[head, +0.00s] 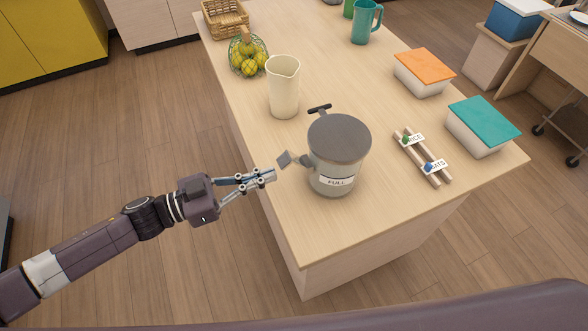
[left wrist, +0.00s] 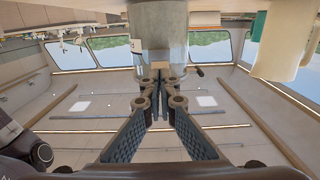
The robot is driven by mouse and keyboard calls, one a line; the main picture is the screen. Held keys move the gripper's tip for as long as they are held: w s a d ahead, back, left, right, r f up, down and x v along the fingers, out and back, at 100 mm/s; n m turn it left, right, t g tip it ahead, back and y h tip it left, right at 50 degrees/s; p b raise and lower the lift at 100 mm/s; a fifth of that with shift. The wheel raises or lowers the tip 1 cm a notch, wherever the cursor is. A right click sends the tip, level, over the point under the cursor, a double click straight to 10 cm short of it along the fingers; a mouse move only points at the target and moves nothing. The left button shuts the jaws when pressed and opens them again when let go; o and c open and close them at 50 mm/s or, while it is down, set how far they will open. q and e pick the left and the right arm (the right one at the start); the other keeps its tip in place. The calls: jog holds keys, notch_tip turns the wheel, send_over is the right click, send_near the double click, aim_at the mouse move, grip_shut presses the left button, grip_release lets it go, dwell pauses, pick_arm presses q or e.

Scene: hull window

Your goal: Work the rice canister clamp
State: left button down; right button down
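The canister (head: 337,160) is a clear-grey drum with a dark grey lid (head: 339,137) and a "FULL" label (head: 337,181), standing upright near the table's front left edge. A clamp lever with a flat grey paddle (head: 285,159) sticks out from its left side, tilted upward. A dark T-shaped handle (head: 319,109) shows behind the lid. My left gripper (head: 272,175) has its fingertips together at the table edge, just below and left of the paddle, seemingly apart from it. In the left wrist view the fingers (left wrist: 161,92) converge beneath the canister (left wrist: 160,25). My right gripper is not in view.
A cream pitcher (head: 284,88) stands behind the canister. A wooden rack (head: 422,158) with RICE and OATS tags lies to the right, beside teal-lidded (head: 483,122) and orange-lidded (head: 424,67) boxes. A fruit basket (head: 249,58) and teal jug (head: 365,22) are farther back.

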pick_arm(q)
jog(key=v, duration=0.6)
dwell(0.6)
